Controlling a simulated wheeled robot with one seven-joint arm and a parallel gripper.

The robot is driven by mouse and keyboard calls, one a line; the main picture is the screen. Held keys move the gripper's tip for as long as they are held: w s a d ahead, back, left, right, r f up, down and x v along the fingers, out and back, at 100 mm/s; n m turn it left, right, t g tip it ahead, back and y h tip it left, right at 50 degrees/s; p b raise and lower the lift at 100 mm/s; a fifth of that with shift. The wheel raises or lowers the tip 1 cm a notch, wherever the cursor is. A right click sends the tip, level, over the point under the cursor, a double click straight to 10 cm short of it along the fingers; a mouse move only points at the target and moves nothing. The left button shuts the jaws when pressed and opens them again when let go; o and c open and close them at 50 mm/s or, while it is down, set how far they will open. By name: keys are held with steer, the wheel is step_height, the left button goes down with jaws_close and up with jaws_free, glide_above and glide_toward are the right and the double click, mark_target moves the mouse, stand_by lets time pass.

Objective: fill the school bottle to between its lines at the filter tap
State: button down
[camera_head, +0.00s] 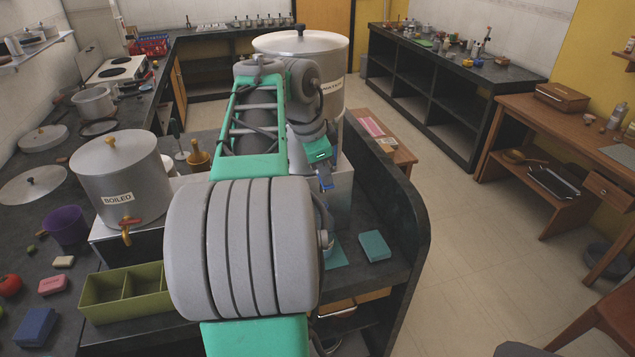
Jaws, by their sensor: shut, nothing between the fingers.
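A large steel canister (335,80) stands at the back of the counter, its label partly hidden by my arm. A steel canister labelled BOILED (105,172) stands on a stand at left, with a tap (127,228) at its front. I cannot tell which tap is the filter tap; no tap shows on the large canister. My gripper (327,186) points down in front of the large canister, small and partly hidden by my own arm. It is shut and empty. I cannot make out the school bottle; my arm hides much of the counter's middle.
A green divided box (125,293), a purple cup (66,225) and pot lids (32,185) crowd the left counter. A teal block (375,245) lies near the counter's rounded right end. Open floor (460,240) lies to the right, before a wooden desk (545,115).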

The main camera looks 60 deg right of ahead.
step_height(320, 180, down, 2)
steer(key=h+b, duration=0.1)
steer(key=b, duration=0.4)
steer(key=shift+s+a+f+t, duration=0.1)
steer(key=shift+s+t, duration=0.05)
steer(key=shift+t, duration=0.25)
steer(key=b, duration=0.3)
steer(key=h+b, duration=0.1)
steer(key=b, duration=0.3)
steer(key=shift+s+a+f+t, duration=0.2)
steer(key=shift+f+t, duration=0.1)
steer(key=shift+t, duration=0.1)
steer(key=shift+r, duration=0.7)
steer(key=shift+w, duration=0.1)
stand_by(4.4)
steer(key=shift+r+p, duration=0.75)
steer(key=shift+p, duration=0.2)
